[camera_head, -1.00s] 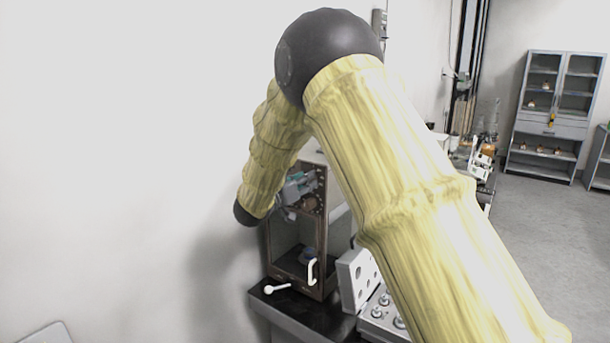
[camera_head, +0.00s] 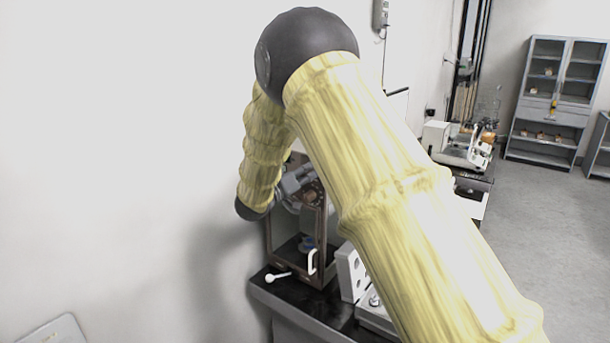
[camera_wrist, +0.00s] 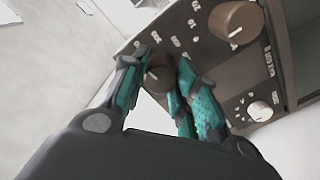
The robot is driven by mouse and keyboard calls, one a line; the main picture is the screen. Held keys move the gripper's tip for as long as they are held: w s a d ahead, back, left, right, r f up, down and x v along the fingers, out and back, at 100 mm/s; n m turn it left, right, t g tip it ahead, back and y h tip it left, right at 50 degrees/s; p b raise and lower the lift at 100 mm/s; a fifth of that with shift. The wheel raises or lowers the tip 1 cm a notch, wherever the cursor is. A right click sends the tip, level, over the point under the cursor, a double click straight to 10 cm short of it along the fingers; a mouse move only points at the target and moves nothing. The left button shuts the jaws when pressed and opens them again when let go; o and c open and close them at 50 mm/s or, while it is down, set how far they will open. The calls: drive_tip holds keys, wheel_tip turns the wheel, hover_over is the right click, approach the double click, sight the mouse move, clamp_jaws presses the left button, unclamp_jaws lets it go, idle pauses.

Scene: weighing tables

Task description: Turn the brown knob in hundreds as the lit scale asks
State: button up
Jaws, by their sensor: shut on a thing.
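In the wrist view my gripper (camera_wrist: 160,66) has its teal fingers on either side of a smaller brown knob (camera_wrist: 157,77) on the brown front panel, shut on it. A larger brown knob (camera_wrist: 235,22) sits to the upper right on the panel, apart from the fingers. A white knob (camera_wrist: 260,110) is lower right. In the head view the brown-framed, glazed scale (camera_head: 324,235) stands on a dark table, partly behind my arm, with my gripper (camera_head: 299,182) at its upper part. I cannot make out a lit display.
A white lever (camera_head: 278,275) and a white door handle (camera_head: 313,261) are at the scale's lower front. A pale box (camera_head: 350,272) stands to its right on the dark table (camera_head: 300,308). The wall is close on the left. A grey cabinet (camera_head: 552,120) is far right.

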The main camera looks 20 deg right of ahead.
drive_tip(key=shift+r, duration=0.1)
drive_tip(key=o, duration=1)
drive_tip(key=shift+w+a, duration=0.1)
drive_tip(key=v, duration=1.2)
